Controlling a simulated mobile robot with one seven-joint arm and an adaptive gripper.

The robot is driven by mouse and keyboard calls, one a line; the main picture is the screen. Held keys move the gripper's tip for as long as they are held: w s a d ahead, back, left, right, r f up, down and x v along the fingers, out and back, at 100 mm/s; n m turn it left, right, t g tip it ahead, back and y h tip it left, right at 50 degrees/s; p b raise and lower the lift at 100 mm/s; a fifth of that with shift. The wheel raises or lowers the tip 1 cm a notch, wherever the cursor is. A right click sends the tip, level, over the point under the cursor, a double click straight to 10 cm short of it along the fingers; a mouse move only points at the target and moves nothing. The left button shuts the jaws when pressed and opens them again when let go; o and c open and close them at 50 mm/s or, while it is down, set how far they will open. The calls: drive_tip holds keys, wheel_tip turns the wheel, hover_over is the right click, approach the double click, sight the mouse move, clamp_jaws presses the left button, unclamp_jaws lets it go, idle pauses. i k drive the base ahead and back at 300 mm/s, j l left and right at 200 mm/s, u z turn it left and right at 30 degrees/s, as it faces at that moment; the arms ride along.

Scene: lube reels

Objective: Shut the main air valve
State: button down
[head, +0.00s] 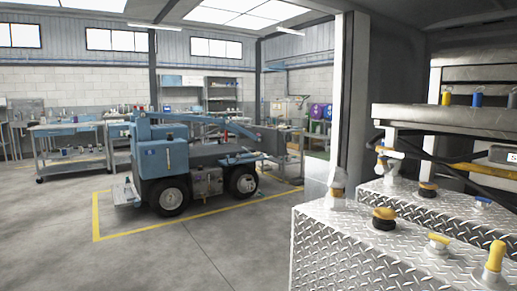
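No part in view is plainly marked as the main air valve. On the diamond-plate metal boxes (340,250) at the right stand several small fittings. One is an upright yellow handle or knob (495,257) at the lower right. Beside it is a low yellow-topped fitting (438,243). Farther back are a black fitting with a yellow top (384,217) and another like it (428,188). A white and yellow fitting (384,155) sits higher, under a metal shelf. Which way any handle is turned is too small to tell. My gripper is not in view.
The metal shelf (450,118) carries yellow (447,97) and blue (477,98) cylinders. A small blue vehicle (175,160) stands inside yellow floor lines at the left. Workbenches line the back wall. The grey floor (220,255) in front is clear.

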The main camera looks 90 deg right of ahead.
sight(393, 154)
drive_tip(key=z, duration=3.2)
drive_tip(key=i+z, duration=0.1)
drive_tip(key=z, duration=0.2)
